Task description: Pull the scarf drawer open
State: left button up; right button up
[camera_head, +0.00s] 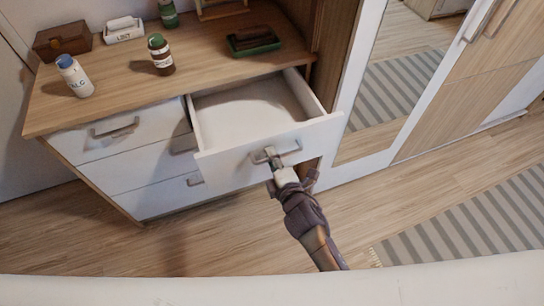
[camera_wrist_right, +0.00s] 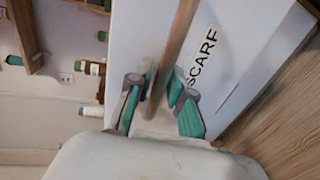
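The scarf drawer (camera_head: 262,154) is the top right drawer of the dresser. It stands well out from the body, and its pale, empty-looking inside shows. Its front also shows in the right wrist view (camera_wrist_right: 235,45), with the word SCARF on it. My right gripper (camera_head: 272,158) is at the bar handle (camera_head: 287,152) on the drawer front. In the right wrist view, the teal-padded fingers (camera_wrist_right: 160,82) are closed on both sides of the handle bar (camera_wrist_right: 174,45). My left gripper is in neither view.
The dresser top (camera_head: 120,85) holds a white bottle (camera_head: 75,77), a brown bottle (camera_head: 161,55), a brown box (camera_head: 62,41) and a dark green tray (camera_head: 253,41). A mirrored wardrobe stands to the right. A striped rug (camera_head: 470,225) lies on open floor at lower right.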

jog(key=shift+o, duration=0.9)
jog(key=v, duration=1.2)
jog(key=shift+f, duration=0.1)
jog(key=s+d+f+m+g+h, duration=0.1)
jog(key=s+d+f+m+g, duration=0.15)
jog(key=f, duration=0.65)
jog(key=s+d+f+m+g+h, duration=0.1)
jog(key=s+d+f+m+g, duration=0.15)
jog(key=f, duration=0.65)
jog(key=s+d+f+m+g, duration=0.1)
jog(key=s+f+m, duration=0.2)
jog(key=f, duration=0.5)
jog(key=s+d+f+m+g+h, duration=0.1)
jog(key=s+d+f+m+g, duration=0.3)
jog(key=s+f, duration=0.5)
jog(key=s+d+f+m+g+h, duration=0.1)
jog(key=s+d+f+m+g, duration=0.2)
jog(key=s+d+f+m, duration=0.4)
jog(key=s+f, duration=0.1)
jog(key=s, duration=0.6)
jog(key=shift+s+d+f+g+h, duration=0.35)
jog(key=shift+d+f+g+h, duration=0.05)
